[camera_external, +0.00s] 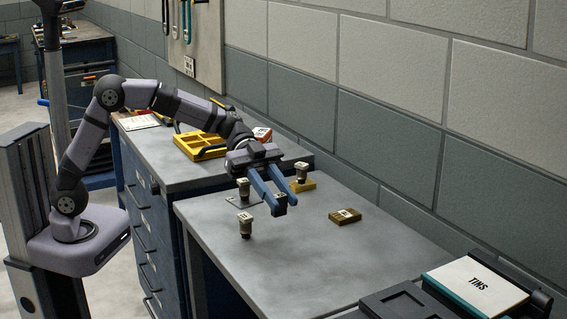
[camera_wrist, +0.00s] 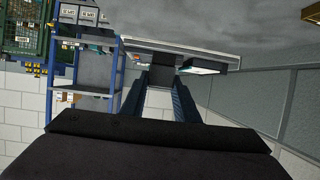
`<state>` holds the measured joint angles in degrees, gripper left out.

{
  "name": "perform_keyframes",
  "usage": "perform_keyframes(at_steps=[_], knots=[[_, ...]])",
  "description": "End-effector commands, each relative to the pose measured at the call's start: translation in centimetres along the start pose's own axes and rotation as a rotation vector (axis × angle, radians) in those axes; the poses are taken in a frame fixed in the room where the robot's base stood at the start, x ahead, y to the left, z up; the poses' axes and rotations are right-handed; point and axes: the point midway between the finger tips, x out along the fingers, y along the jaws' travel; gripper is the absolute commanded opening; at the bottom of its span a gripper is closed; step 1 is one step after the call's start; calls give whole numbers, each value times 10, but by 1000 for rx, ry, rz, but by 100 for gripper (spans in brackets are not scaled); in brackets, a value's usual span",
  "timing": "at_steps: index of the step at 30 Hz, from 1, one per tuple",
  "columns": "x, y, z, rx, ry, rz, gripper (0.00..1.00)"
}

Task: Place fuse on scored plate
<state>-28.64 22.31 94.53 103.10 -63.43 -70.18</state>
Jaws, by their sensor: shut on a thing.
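My gripper (camera_external: 284,204) is above the grey bench, its two blue fingers pointing down and right. In the wrist view it (camera_wrist: 162,82) is shut on a small dark block (camera_wrist: 162,76); this may be the fuse, but its features are too dark to tell. A thin square outline (camera_external: 233,203), possibly the scored plate, lies at the bench's left, behind the fingers. One beige-capped dark piece (camera_external: 243,188) stands at it. A similar piece (camera_external: 245,225) stands in front, and another (camera_external: 301,172) stands on a yellow block behind the fingers.
A brass-coloured block (camera_external: 345,216) with a label lies right of my gripper. A yellow tray (camera_external: 201,146) sits on the cabinet at left. The bench's front middle is clear.

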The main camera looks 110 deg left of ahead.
Motion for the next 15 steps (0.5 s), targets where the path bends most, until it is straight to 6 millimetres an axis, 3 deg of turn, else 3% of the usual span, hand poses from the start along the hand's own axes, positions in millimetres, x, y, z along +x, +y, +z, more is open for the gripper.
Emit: perform_keyframes(at_steps=[15], knots=[[-32,27,24,21,-1,72,6]])
